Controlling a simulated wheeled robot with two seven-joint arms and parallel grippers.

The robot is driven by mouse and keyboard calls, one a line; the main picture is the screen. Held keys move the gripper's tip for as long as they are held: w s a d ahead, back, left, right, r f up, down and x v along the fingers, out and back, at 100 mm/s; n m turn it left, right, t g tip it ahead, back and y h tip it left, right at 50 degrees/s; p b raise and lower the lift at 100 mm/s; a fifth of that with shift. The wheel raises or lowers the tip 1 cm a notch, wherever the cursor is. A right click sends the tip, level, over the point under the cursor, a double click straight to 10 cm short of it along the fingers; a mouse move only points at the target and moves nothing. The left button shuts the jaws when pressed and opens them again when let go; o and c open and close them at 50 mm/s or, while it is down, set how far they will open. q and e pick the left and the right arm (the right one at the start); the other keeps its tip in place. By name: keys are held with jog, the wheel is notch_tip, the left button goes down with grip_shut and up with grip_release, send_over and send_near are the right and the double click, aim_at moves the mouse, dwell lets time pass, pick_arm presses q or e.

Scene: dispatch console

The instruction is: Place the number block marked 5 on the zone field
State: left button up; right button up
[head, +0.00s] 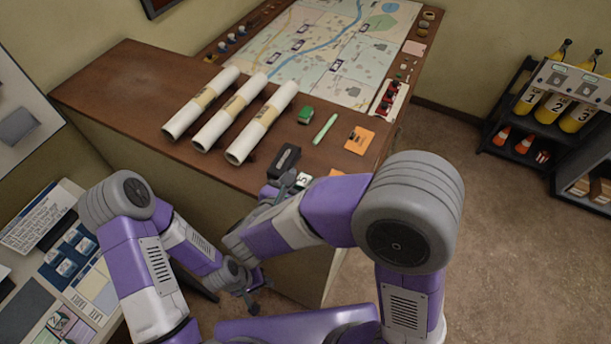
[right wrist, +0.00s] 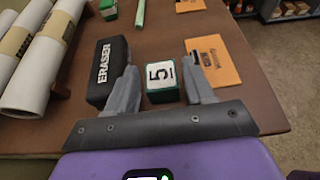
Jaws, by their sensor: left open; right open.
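The number block marked 5 (right wrist: 161,79) is a white-faced cube with green edges on the brown table. It also shows partly behind my right gripper in the head view (head: 303,179). My right gripper (right wrist: 161,68) is open, with one finger on either side of the block and a visible gap on both sides. In the head view, my right gripper (head: 287,181) is at the table's near edge. My left gripper (head: 250,283) is open and empty, low beside the table. I cannot make out which marked area is the zone field.
A black eraser (right wrist: 108,70) lies just left of the block, and an orange card (right wrist: 213,62) lies to its right. Paper rolls (head: 228,112) lie farther left. A map (head: 325,50) covers the table's far part. A side desk (head: 72,219) with cards stands at left.

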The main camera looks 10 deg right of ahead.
aim_at(303, 179)
jog(key=v, duration=0.9)
jog(key=w+d+g+b, duration=0.1)
jog(key=g, duration=0.1)
jog(key=w+d+m+g+b, duration=0.1)
jog(key=g, duration=0.2)
jog(key=w+d+f+g+y, duration=0.1)
jog(key=g, duration=0.2)
jog(key=shift+d+b, duration=0.2)
jog(key=shift+b, duration=0.2)
jog(key=g+y, duration=0.1)
jog(key=w+d+r+g+y+b, duration=0.1)
jog(key=y, duration=0.1)
jog(key=shift+w+r, duration=0.25)
jog(key=shift+w, duration=0.05)
jog(key=w+y, duration=0.1)
jog(key=w+r+y, duration=0.1)
jog(key=w+d+r+n+g+y+b, duration=0.1)
jog(key=w, duration=0.1)
jog(key=shift+r, duration=0.25)
jog(key=shift+s+a+f, duration=0.1)
jog(key=shift+f, duration=0.25)
notch_tip(303, 179, down, 6)
jog(key=shift+s+f+b, duration=0.2)
jog(key=shift+f+b, duration=0.05)
jog(key=shift+b, duration=0.55)
